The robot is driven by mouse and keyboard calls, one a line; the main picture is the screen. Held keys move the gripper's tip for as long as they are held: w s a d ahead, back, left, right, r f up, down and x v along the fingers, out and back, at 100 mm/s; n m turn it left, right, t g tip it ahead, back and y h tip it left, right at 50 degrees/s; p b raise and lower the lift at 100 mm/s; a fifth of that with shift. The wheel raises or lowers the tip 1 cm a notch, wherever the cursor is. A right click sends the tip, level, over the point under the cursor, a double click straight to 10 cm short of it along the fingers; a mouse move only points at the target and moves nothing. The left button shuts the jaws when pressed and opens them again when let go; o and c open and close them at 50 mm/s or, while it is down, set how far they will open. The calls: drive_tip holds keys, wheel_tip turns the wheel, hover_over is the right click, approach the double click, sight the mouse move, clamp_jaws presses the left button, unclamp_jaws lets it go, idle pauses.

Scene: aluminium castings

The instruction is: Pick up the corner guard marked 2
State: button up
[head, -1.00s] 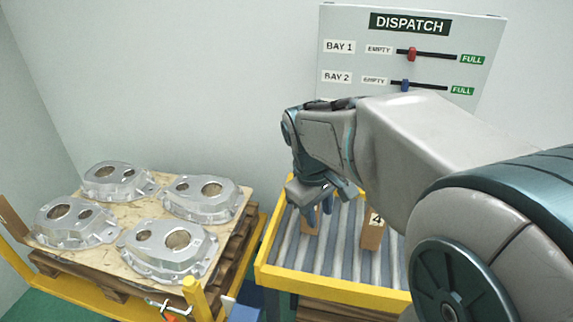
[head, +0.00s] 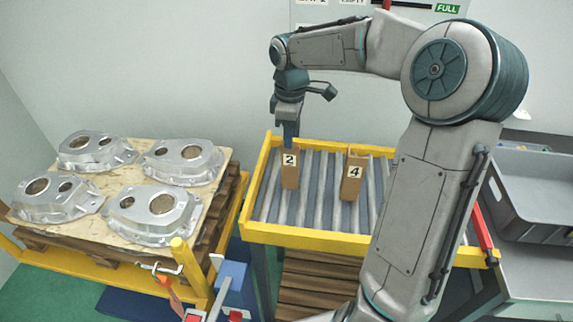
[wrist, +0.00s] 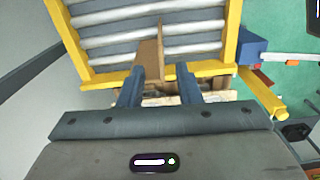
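The corner guard marked 2 (head: 290,172) is a brown upright piece with a white label, standing on the roller conveyor (head: 320,236). My gripper (head: 290,142) points down right at its top end in the head view. In the wrist view the two fingers of my gripper (wrist: 160,76) are apart, with a brown guard (wrist: 149,58) showing between and beyond the tips, nearer the left finger. Whether the fingers touch it is not clear. A second guard, marked 4 (head: 353,178), stands to the right on the same rollers.
A pallet (head: 217,215) with several aluminium castings (head: 155,212) stands at the left behind a yellow rail. A yellow frame edges the conveyor. A grey crate (head: 535,190) is at the right. The dispatch board is partly cut off at the top. The rollers around the guards look clear.

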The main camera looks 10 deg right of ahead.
sight(291, 163)
wheel_tip(291, 163, down, 8)
drive_tip(key=shift+r, duration=0.15)
idle(0.3)
drive_tip(key=shift+s, duration=0.1)
drive_tip(key=shift+c, duration=0.3)
clamp_jaws()
